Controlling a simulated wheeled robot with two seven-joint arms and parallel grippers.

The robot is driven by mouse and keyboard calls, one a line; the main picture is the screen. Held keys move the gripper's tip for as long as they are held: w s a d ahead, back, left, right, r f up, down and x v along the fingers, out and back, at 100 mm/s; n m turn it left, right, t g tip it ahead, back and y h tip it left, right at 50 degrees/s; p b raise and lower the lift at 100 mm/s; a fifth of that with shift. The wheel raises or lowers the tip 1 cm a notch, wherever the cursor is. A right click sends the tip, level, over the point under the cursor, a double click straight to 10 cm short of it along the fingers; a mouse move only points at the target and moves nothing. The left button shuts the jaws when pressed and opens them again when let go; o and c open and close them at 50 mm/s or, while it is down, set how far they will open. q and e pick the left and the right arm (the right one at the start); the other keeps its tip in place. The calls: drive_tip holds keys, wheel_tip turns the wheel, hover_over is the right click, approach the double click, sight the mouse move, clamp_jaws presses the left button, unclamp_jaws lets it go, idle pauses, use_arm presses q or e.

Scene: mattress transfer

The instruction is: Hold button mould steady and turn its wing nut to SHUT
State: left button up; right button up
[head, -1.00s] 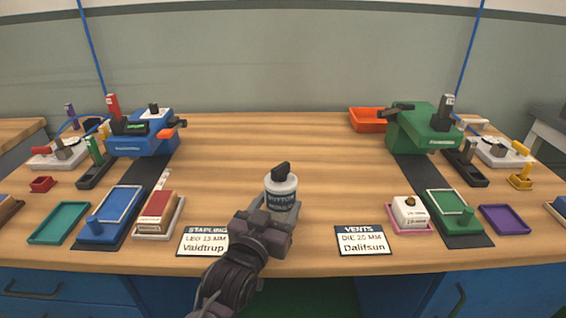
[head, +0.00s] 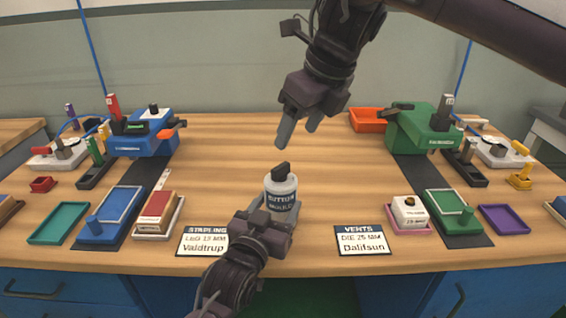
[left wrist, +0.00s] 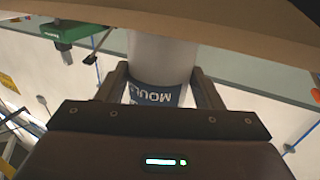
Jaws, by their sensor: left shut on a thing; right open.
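The button mould (head: 281,198) is a small white cylinder with a dark blue label, standing upright near the front middle of the table. Its black wing nut (head: 281,171) sits on top; I cannot read any SHUT mark. My left gripper (head: 268,208) is shut on the mould's body from the front. The left wrist view shows its fingers on both sides of the mould (left wrist: 158,70), with the label partly visible. My right gripper (head: 298,133) is open and empty, pointing down above and behind the mould, apart from the wing nut.
Name cards lie left (head: 203,242) and right (head: 361,240) of the mould at the front edge. A blue press (head: 143,140) stands back left and a green press (head: 420,135) back right, with an orange tray (head: 367,120) beside it. The wood around the mould is clear.

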sight(282, 166)
drive_tip(key=x, duration=1)
drive_tip(key=shift+a, duration=0.1)
drive_tip(key=c, duration=1)
